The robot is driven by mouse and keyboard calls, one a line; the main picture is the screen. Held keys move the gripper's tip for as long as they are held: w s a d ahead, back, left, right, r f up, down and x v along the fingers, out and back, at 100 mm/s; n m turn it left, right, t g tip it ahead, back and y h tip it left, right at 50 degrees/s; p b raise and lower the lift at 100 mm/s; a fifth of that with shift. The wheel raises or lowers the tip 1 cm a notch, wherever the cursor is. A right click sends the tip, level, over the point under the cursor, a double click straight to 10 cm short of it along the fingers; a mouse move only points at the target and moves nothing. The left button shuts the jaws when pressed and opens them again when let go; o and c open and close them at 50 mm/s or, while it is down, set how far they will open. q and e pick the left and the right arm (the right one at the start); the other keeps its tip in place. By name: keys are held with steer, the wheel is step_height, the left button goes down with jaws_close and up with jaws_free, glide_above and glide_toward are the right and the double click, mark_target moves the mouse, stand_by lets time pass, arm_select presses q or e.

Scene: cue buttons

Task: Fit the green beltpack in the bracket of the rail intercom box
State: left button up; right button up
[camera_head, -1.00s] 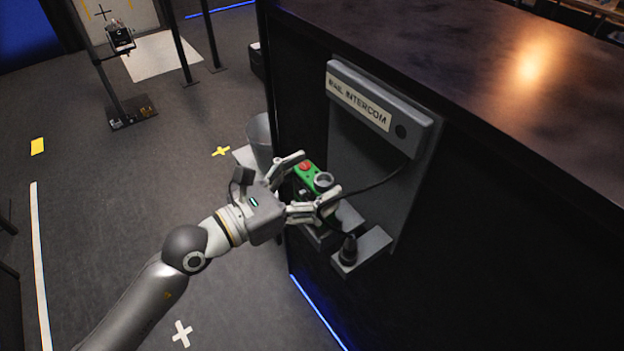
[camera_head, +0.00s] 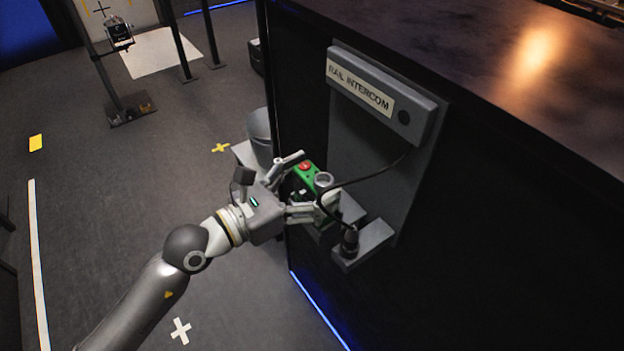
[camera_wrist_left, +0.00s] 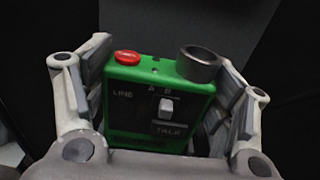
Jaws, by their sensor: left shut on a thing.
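The green beltpack (camera_head: 307,174) has a red button and a grey ring on top. In the left wrist view the beltpack (camera_wrist_left: 140,104) stands between both fingers, its switch face toward the camera. My left gripper (camera_head: 308,184) is shut on it. The rail intercom box (camera_head: 421,122) is on the dark side of the counter, with a label and a grey backplate. The beltpack is at the lower left of this plate, by a grey ledge (camera_head: 350,207) that seems to be the bracket. Gripper and beltpack partly hide it, so I cannot tell whether they touch. My right gripper is out of view.
A black cable (camera_head: 372,178) loops from the box past the beltpack's ring to a plug (camera_head: 350,242) on a second grey ledge (camera_head: 373,243). A grey bin (camera_head: 259,130) stands behind the gripper. The floor at left is mostly open.

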arm_select(q)
steer(key=shift+f+b, duration=0.75)
steer(key=shift+f, duration=0.2)
steer(key=o, duration=1.2)
steer(key=shift+a, duration=0.1)
steer(key=v, duration=0.7)
steer(key=shift+s+a, duration=0.15)
